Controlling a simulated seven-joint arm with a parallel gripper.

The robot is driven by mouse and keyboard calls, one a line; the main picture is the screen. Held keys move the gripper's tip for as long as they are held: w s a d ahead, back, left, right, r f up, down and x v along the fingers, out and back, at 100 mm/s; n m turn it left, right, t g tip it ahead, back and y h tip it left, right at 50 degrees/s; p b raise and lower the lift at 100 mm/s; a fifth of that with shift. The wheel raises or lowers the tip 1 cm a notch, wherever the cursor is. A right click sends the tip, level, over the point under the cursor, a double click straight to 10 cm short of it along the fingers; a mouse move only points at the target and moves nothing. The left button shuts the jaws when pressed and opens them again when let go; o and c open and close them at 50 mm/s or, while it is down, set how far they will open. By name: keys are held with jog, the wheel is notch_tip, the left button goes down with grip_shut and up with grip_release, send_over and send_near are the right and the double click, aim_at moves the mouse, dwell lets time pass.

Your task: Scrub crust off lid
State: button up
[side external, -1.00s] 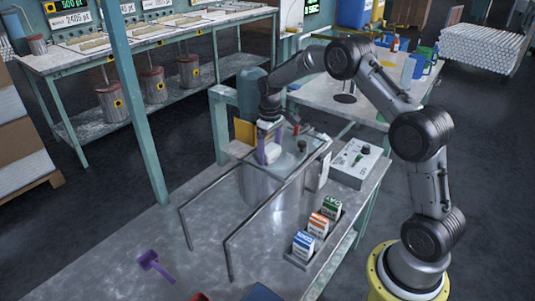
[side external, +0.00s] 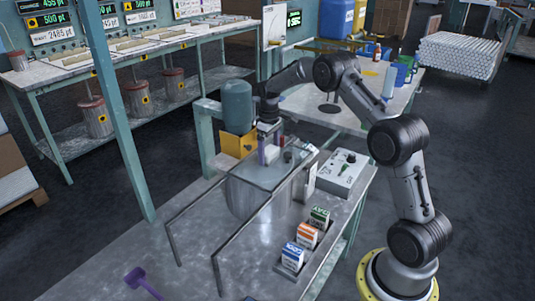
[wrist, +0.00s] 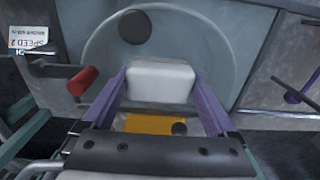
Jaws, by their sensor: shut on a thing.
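My gripper (wrist: 160,85) has two purple fingers. They are shut on a white block (wrist: 162,80), one finger on each side. The round grey lid (wrist: 215,60) lies beyond the block in the wrist view, with a dark round knob (wrist: 133,27) on it. In the side view my gripper (side external: 268,152) is over the lid on top of the metal drum (side external: 248,197). The block hides part of the lid. I cannot tell whether the block touches the lid, and no crust is clearly visible.
A red handle (wrist: 82,81) sticks out beside the lid. A yellow box (side external: 237,144) stands behind the drum, and a control box (side external: 342,171) to its right. Metal rails (side external: 240,228) run in front. Small cartons (side external: 306,236) stand at the right; a purple tool (side external: 140,281) lies at the front.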

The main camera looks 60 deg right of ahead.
aim_at(251, 177)
jog(key=shift+a, duration=5.1)
notch_tip(251, 177, up, 8)
jog(key=shift+d+r, duration=0.15)
